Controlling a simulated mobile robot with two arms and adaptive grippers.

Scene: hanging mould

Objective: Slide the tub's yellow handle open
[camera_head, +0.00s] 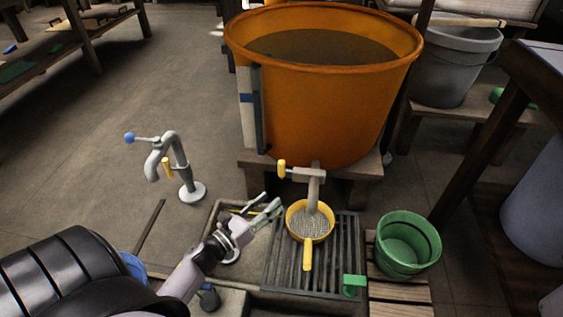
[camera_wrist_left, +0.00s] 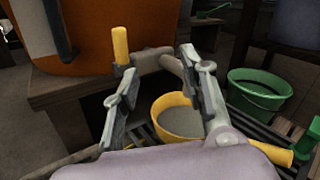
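The orange tub (camera_head: 310,110) stands on a wooden stand, with a grey tap (camera_head: 314,185) low on its front. The yellow handle (camera_head: 282,169) is a short upright peg at the left end of the tap's crossbar. In the left wrist view the yellow handle (camera_wrist_left: 120,45) stands upright, beyond and left of the gap between my fingers. My left gripper (camera_head: 268,204) is open and empty, below and left of the handle. Its two fingers (camera_wrist_left: 158,68) are spread apart in the wrist view, apparently not touching the handle. My right gripper is not in view.
A yellow strainer (camera_head: 307,255) sits below the tap on a dark grate (camera_head: 340,247). A green bucket (camera_head: 408,243) stands to the right on wooden slats. A grey standpipe (camera_head: 182,165) with a blue-knobbed lever stands to the left.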

